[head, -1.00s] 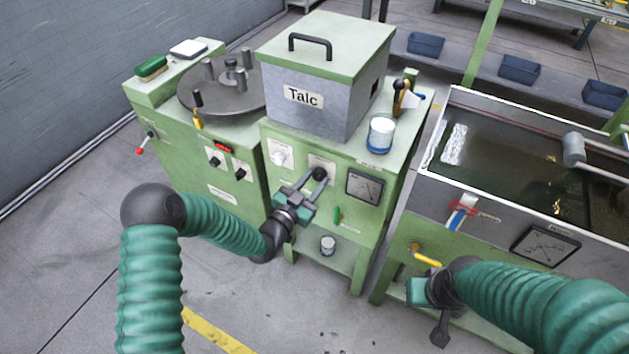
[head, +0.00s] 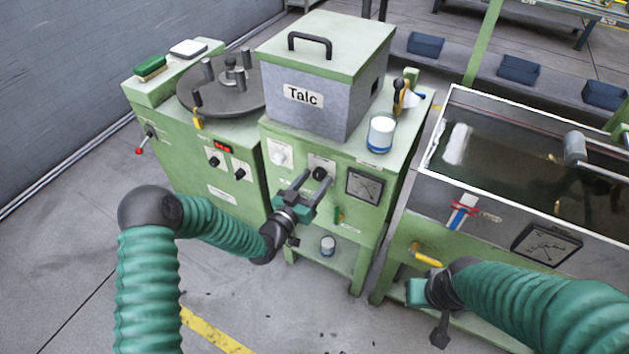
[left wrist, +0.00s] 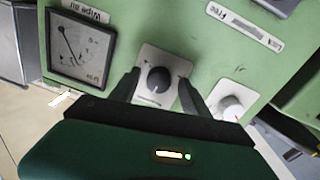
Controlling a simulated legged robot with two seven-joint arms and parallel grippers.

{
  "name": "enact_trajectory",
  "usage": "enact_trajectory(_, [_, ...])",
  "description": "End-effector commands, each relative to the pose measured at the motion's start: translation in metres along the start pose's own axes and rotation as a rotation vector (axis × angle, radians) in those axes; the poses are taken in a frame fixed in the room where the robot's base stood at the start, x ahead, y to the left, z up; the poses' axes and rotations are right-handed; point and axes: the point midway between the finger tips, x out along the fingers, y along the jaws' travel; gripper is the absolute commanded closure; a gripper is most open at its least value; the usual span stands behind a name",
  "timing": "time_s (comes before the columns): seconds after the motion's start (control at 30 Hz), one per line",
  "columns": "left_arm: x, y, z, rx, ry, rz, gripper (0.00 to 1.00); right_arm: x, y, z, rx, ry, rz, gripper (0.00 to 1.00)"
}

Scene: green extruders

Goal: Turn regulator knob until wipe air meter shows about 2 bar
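The regulator knob (head: 319,173) is a round black knob on a white plate on the green talc machine's front. It also shows in the left wrist view (left wrist: 158,80). My left gripper (head: 316,179) is open, with one finger on each side of the knob. In the left wrist view its fingertips (left wrist: 158,84) show small gaps to the knob. The wipe air meter (head: 365,186) is a square black-framed dial right of the knob. In the left wrist view the meter (left wrist: 80,48) has its needle pointing up-left; the scale numbers are too blurred to read. My right gripper (head: 430,291) is low at right, away from the knob.
A white knob (head: 280,153) sits left of the regulator. The grey Talc box (head: 318,95) and a white-blue can (head: 381,134) stand on top. A water tank (head: 440,165) stands at right, with a yellow-handled valve (head: 427,259) on its front.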

Motion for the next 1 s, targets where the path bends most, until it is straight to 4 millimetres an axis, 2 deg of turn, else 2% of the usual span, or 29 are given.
enact_trajectory(0.2, [-0.001, 0.0, 0.0, 0.001, 0.0, 0.0, 0.45, 0.0, 0.0, 0.0, 0.0, 0.0, 0.0, 1.0])
enact_trajectory(0.33, [-0.016, 0.0, -0.001, 0.0, -0.002, -0.001, 0.45, -0.003, 0.0, -0.001, 0.0, 0.0, 0.0, 1.0])
enact_trajectory(0.8, [-0.143, -0.001, 0.001, -0.002, -0.004, -0.003, 0.45, -0.011, 0.0, -0.003, 0.0, 0.0, 0.0, 1.0])
enact_trajectory(1.0, [-0.167, -0.001, 0.002, -0.001, -0.002, -0.001, 0.45, -0.011, 0.0, -0.003, 0.0, 0.0, 0.0, 1.0])
